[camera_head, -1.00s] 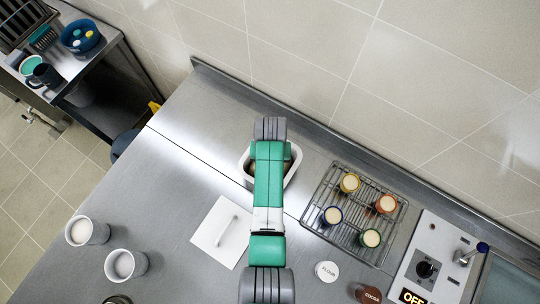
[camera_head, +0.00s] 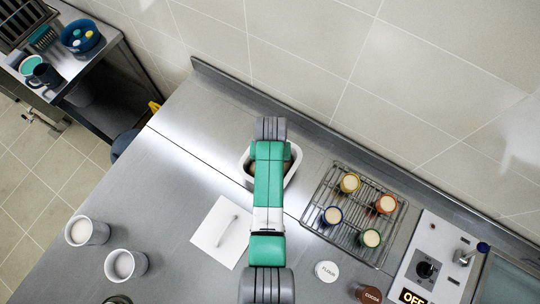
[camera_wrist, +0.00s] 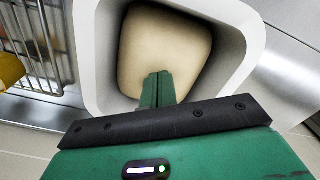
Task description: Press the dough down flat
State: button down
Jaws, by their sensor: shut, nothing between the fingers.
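The dough (camera_wrist: 165,45) is a smooth, pale tan mass with rounded corners inside a white container (camera_wrist: 245,50). In the head view the white container (camera_head: 294,170) stands on the steel counter, mostly covered by my green arm. My gripper (camera_wrist: 158,76) is shut with nothing between its fingers. In the wrist view its fingertips overlap the near edge of the dough, inside the container's opening. I cannot tell whether they touch the dough. The head view hides the fingertips behind the arm.
A wire rack (camera_head: 344,232) with several colored cups stands right of the container. A white square lid (camera_head: 211,238) with a handle lies on the left. Two white cups (camera_head: 98,233) (camera_head: 137,269) stand farther left. Flour (camera_head: 326,271) and cocoa (camera_head: 369,295) jars sit in front.

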jog(key=shift+f, duration=0.2)
jog(key=shift+f+b, duration=0.65)
jog(key=shift+f, duration=0.1)
jog(key=shift+r, duration=0.1)
dwell(0.9)
notch_tip(320, 180, up, 6)
jog(key=p, duration=0.6)
dwell(0.3)
